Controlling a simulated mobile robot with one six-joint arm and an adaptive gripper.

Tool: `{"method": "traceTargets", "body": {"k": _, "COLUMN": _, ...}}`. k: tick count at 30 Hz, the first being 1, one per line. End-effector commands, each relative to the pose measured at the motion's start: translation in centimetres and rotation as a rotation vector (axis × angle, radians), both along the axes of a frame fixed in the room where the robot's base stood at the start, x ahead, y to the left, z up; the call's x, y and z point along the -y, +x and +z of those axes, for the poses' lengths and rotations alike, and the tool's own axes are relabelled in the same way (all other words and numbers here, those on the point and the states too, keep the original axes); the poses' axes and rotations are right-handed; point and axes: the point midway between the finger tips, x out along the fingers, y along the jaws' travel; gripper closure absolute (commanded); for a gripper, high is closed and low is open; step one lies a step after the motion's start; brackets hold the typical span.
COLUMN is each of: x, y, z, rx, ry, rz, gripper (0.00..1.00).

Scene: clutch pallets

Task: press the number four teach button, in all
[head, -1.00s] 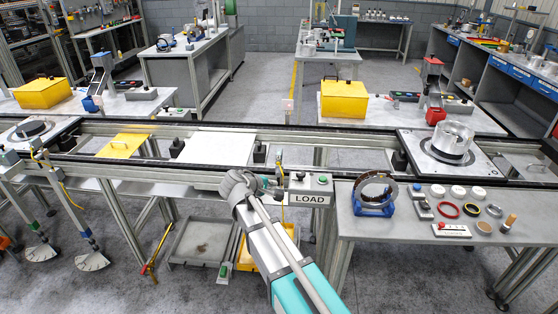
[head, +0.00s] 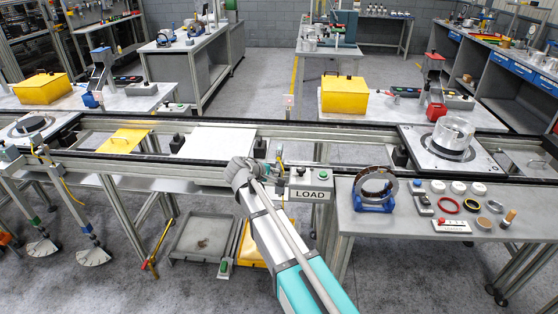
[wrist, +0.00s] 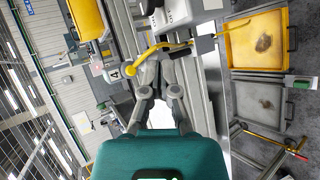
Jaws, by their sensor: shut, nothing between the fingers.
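I cannot tell whether that part is the button. My gripper (wrist: 162,54) is shut and empty, its fingertips close to a yellow curved cable (wrist: 165,46) and apart from the tag as far as I can see. In the head view my wrist (head: 241,172) is just left of the LOAD station (head: 310,194); the fingers are hard to make out there. A small pale tag on a post (head: 288,101) stands behind the rail, too small to read.
A grey control box with a green button (head: 323,174) sits above the LOAD sign. A bench with loose parts (head: 400,225) stands to the right.

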Motion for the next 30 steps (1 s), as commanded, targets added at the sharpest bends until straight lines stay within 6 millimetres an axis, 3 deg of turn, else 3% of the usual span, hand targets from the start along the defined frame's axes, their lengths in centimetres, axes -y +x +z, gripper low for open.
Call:
{"method": "traceTargets", "body": {"k": 12, "x": 0.2, "y": 3.9, "z": 0.0, "rx": 0.000, "ry": 0.000, "rz": -0.001, "gripper": 1.00}}
{"method": "traceTargets", "body": {"k": 30, "x": 0.4, "y": 4.6, "z": 0.0, "rx": 0.000, "ry": 0.000, "rz": -0.001, "gripper": 1.00}}
